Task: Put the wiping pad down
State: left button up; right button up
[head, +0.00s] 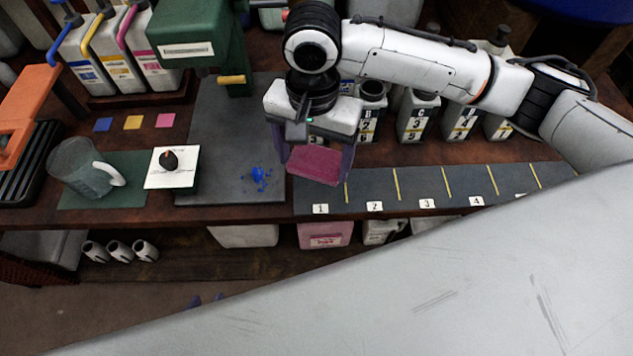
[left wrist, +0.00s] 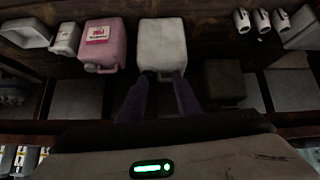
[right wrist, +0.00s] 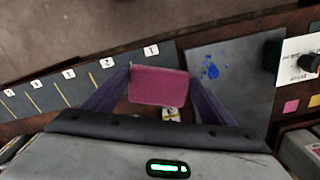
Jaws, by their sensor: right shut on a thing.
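The wiping pad (head: 315,165) is a flat magenta block. My right gripper (head: 316,160) is shut on it, one finger at each side; the pad also shows between the fingers in the right wrist view (right wrist: 159,86). The pad hangs near the left end of the dark numbered strip (head: 410,190), by label 1; its exact height is unclear. Blue smears (head: 260,178) lie on the grey board (head: 215,150) left of the pad.
A clear jug (head: 82,168) and a white card with a black knob (head: 171,167) stand left of the board. Several labelled bottles (head: 417,115) stand behind the strip. A green machine (head: 200,45) rises behind the board. Slots 2 to 4 look clear.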

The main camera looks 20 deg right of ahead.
aim_at(315, 166)
notch_tip(315, 166, down, 8)
jog(key=shift+f+b, duration=0.1)
jog(key=shift+b, duration=0.35)
jog(key=o, duration=0.9)
jog(key=shift+f, duration=0.1)
jog(key=shift+o, duration=0.2)
notch_tip(315, 166, up, 12)
jog(key=shift+r+p, duration=0.2)
jog(key=shift+p, duration=0.55)
jog(key=shift+s+f, duration=0.1)
